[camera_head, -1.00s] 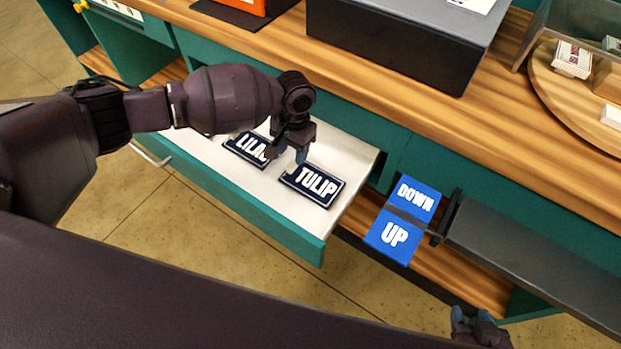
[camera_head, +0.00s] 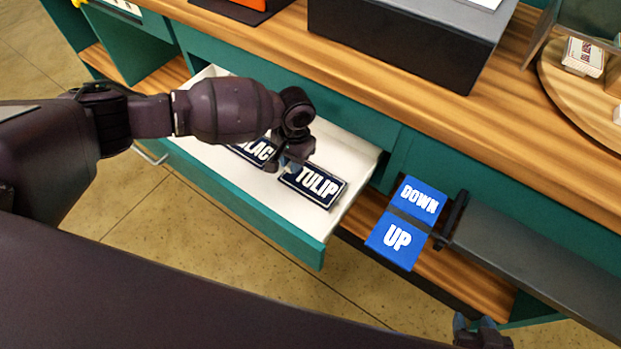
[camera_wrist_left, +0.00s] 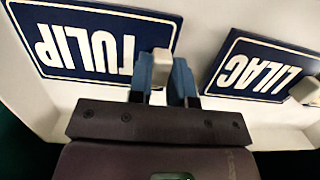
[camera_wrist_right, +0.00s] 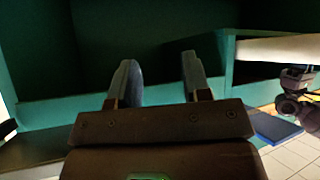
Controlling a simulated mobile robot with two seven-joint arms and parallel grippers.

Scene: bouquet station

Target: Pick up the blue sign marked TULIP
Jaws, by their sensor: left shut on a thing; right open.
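The dark blue TULIP sign (camera_head: 318,187), with white letters and a pale border, lies in the open white drawer. It also shows in the left wrist view (camera_wrist_left: 75,38), with a small beige tab (camera_wrist_left: 162,68) at its edge. My left gripper (camera_head: 286,163) is at the sign's left end, its fingers shut on that tab in the left wrist view (camera_wrist_left: 168,75). The sign appears to rest on the drawer floor. My right gripper (camera_wrist_right: 158,68) is open and empty, low at the bottom right of the head view (camera_head: 470,328).
A similar LILAC sign (camera_wrist_left: 262,70) lies beside TULIP, partly hidden by my left gripper in the head view. The drawer front (camera_head: 240,215) borders them. Right of the drawer is a blue DOWN/UP panel (camera_head: 397,237). A dark box (camera_head: 400,50) stands on the wooden counter above.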

